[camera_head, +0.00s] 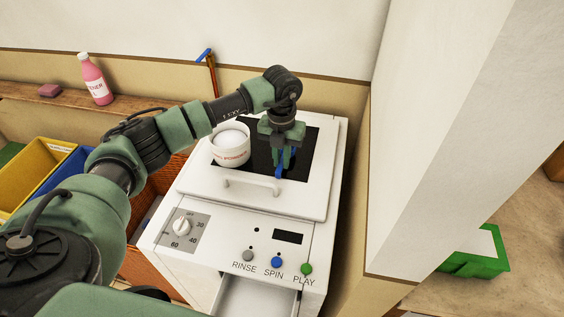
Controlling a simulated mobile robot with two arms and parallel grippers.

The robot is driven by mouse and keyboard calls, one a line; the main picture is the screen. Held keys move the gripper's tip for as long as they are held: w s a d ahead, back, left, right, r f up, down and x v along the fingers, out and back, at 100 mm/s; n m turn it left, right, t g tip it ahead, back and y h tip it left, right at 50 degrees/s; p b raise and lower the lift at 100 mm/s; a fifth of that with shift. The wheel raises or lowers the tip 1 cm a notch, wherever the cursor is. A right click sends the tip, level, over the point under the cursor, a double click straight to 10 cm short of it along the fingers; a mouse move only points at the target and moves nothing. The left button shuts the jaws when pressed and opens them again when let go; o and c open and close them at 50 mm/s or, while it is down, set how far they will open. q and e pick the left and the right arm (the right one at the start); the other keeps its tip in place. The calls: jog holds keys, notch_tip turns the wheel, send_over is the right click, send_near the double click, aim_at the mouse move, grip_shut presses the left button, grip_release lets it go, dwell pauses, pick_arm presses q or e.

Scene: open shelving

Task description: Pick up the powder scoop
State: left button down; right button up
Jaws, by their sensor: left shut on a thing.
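My left gripper (281,158) points down over the dark window in the lid of the white washing machine (208,187). It is shut on a small blue thing, which looks like the powder scoop (279,171). The fingers hide much of the scoop, so its full shape does not show. A white tub (231,153) with red lettering and white contents stands on the lid, just left of the gripper. My right gripper is not in view.
The lid handle (252,186) and an open drawer (255,297) are at the machine's front. A pink bottle (95,82) and a pink block (49,90) sit on the ledge. Yellow (25,170) and blue bins stand at left. A wall rises close on the right.

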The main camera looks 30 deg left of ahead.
pick_arm(q)
notch_tip(320, 180, up, 19)
jog(key=b, duration=0.3)
jog(key=shift+f, duration=0.2)
jog(key=shift+f, duration=0.1)
dwell(0.7)
